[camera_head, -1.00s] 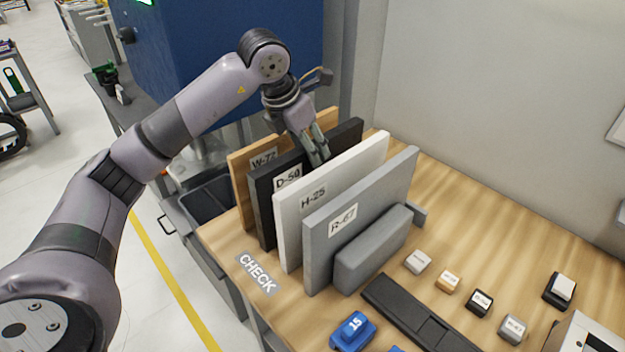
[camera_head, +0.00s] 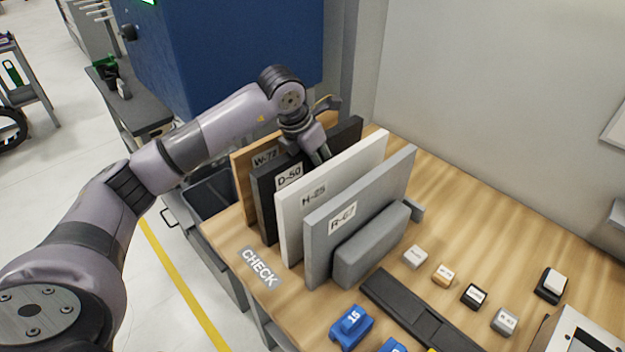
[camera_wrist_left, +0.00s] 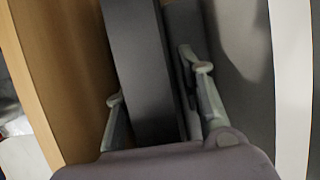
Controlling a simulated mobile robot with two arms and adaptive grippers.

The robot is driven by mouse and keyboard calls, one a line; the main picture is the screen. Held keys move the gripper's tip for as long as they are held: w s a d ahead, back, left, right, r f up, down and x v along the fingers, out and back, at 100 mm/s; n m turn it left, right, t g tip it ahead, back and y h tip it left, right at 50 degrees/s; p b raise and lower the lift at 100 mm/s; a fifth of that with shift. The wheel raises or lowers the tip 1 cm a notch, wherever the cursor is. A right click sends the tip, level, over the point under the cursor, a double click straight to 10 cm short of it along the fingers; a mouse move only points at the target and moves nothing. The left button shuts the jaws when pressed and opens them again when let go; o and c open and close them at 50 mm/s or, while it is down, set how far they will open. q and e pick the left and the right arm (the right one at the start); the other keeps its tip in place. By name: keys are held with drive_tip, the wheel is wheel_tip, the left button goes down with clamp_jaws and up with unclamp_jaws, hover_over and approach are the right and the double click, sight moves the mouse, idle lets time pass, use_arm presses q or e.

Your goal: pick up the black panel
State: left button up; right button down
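The black panel (camera_head: 265,205), labelled D-50, stands upright in a row of panels on the wooden table. It is between the wood-coloured W-72 panel (camera_head: 240,190) and the white H-25 panel (camera_head: 291,235). My left gripper (camera_head: 322,155) is low over the black panel's top edge, partly hidden by the panels. In the left wrist view, the black panel (camera_wrist_left: 142,65) runs between the two fingers (camera_wrist_left: 158,95). The fingers are apart, with a gap visible on the left side; contact on the right is unclear. My right gripper is in neither view.
A grey R-67 panel (camera_head: 318,255) and a grey block (camera_head: 370,245) stand in front of the white panel. Several small labelled blocks, including a tan one (camera_head: 444,274), and a long black strip (camera_head: 415,310) lie to the right. A CHECK label (camera_head: 260,267) is near the table edge.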

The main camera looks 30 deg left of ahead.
use_arm(q)
clamp_jaws()
idle(0.7)
drive_tip(key=shift+w+r, duration=0.15)
